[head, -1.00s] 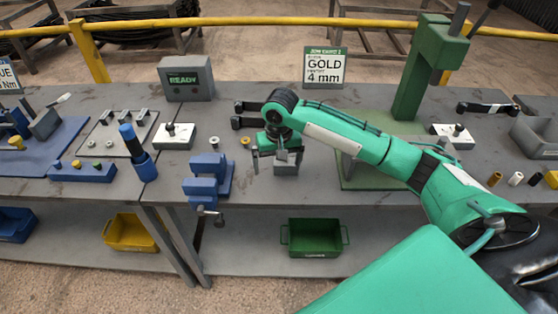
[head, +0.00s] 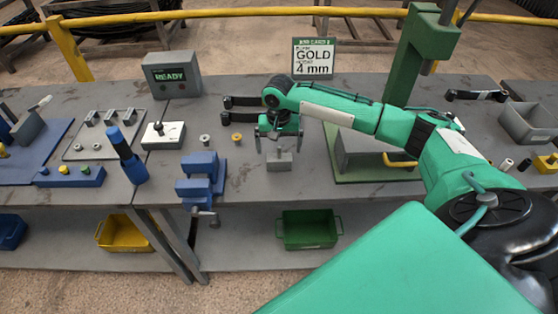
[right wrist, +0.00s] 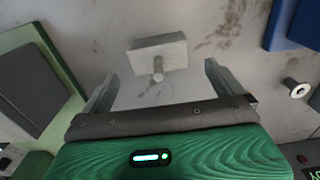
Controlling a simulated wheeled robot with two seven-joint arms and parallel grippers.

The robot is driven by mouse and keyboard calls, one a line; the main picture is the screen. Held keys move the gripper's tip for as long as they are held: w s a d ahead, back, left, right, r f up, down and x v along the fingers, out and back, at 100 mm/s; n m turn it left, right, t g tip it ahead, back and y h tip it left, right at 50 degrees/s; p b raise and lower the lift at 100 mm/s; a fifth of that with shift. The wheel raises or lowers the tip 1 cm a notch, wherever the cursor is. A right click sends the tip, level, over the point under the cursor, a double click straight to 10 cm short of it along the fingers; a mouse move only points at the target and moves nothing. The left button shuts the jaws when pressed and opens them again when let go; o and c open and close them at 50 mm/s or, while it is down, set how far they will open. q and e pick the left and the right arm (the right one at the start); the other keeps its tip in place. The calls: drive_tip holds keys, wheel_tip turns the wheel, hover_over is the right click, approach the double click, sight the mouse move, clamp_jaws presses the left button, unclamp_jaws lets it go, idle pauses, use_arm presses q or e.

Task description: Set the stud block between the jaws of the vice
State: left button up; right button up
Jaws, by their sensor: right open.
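The stud block (head: 279,161) is a small grey block with a stud standing up from it. It sits on the grey bench, right of the vice. My right gripper (head: 279,146) is open and empty above it, pointing down. In the right wrist view the block (right wrist: 165,50) and its stud lie just beyond the open fingertips (right wrist: 158,80), apart from them. The blue vice (head: 203,180) stands at the bench's front edge, its jaws to the left of the block; a blue part of it shows at the right wrist view's upper right. My left gripper is not in view.
A grey washer-like piece (head: 205,139) and a gold one (head: 237,137) stand behind the vice. A green press (head: 415,70) rises at the right, with a grey box and yellow handle by its base. A dark blue cylinder (head: 125,150) stands left. Bench between block and vice is clear.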

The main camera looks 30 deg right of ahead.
sight(279, 157)
drive_tip(key=shift+s+f, duration=0.15)
drive_tip(key=shift+f, duration=0.25)
drive_tip(key=f, duration=0.1)
drive_tip(key=f+p, duration=0.1)
drive_tip(key=f, duration=0.1)
drive_tip(key=shift+s+a+f, duration=0.2)
drive_tip(key=shift+f, duration=0.5)
drive_tip(key=shift+c, duration=0.2)
drive_tip(key=shift+r, duration=0.1)
drive_tip(key=c, duration=1.5)
